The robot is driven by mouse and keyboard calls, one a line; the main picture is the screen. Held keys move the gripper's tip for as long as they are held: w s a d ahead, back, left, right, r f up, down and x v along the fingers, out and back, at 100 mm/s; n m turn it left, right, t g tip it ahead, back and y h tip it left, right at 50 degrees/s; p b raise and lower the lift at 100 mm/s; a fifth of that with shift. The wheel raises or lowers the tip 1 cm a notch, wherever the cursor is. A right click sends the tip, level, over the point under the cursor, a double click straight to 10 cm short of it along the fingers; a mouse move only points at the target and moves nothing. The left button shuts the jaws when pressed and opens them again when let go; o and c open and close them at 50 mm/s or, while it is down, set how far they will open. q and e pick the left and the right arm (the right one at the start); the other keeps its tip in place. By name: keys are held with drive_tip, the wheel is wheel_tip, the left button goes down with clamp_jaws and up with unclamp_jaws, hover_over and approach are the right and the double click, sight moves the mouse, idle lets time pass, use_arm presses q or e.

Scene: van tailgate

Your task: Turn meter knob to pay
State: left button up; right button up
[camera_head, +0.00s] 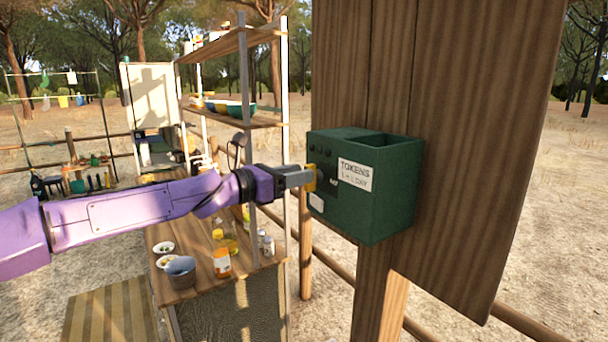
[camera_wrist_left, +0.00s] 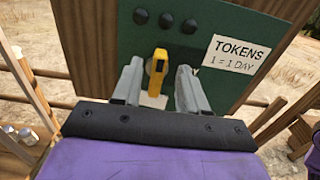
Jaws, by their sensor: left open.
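The meter is a dark green box (camera_head: 385,200) with an open top, fixed to a wooden board. A white label on it reads "TOKENS 1 = 1 DAY" (camera_wrist_left: 238,55). The yellow knob (camera_head: 310,179) is on the front face; in the left wrist view the yellow knob (camera_wrist_left: 158,68) stands roughly upright below a row of round black buttons. My left gripper (camera_head: 304,177) is at the meter's face. In the left wrist view its grey fingers (camera_wrist_left: 160,88) are apart, one on each side of the knob's lower part. Contact with the knob cannot be told. My right gripper is not in view.
A wooden board (camera_head: 450,120) stands behind the meter. A shelf rack (camera_head: 285,130) with bowls stands close behind my left gripper. Open sandy ground lies right of the board.

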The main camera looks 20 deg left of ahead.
use_arm(q)
drive_tip(key=shift+x, duration=1.15)
drive_tip(key=shift+a, duration=0.1)
clamp_jaws()
